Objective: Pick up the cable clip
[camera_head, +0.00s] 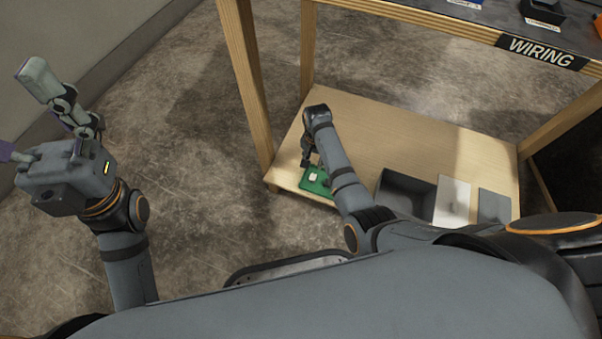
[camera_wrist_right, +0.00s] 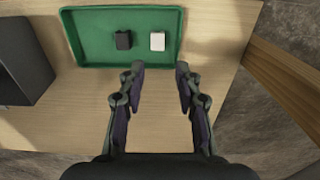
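A green tray (camera_head: 327,187) lies on the lower wooden shelf; it fills the top of the right wrist view (camera_wrist_right: 93,42). In it are a small black piece (camera_wrist_right: 123,40) and a small white piece (camera_wrist_right: 157,41), side by side and apart. I cannot tell which is the cable clip. The white piece (camera_head: 313,177) also shows in the head view. My right gripper (camera_wrist_right: 159,72) is open and empty, its fingertips by the tray's near edge, pointing towards the pieces. My left gripper (camera_head: 27,113) is open and empty, away over the floor at the left.
A dark grey bin (camera_head: 404,190) stands right of the tray on the shelf (camera_head: 400,131), beside a white panel (camera_head: 452,200) and a grey one (camera_head: 494,206). Wooden legs (camera_head: 245,80) and the upper table with a WIRING label (camera_head: 541,51) bound the space.

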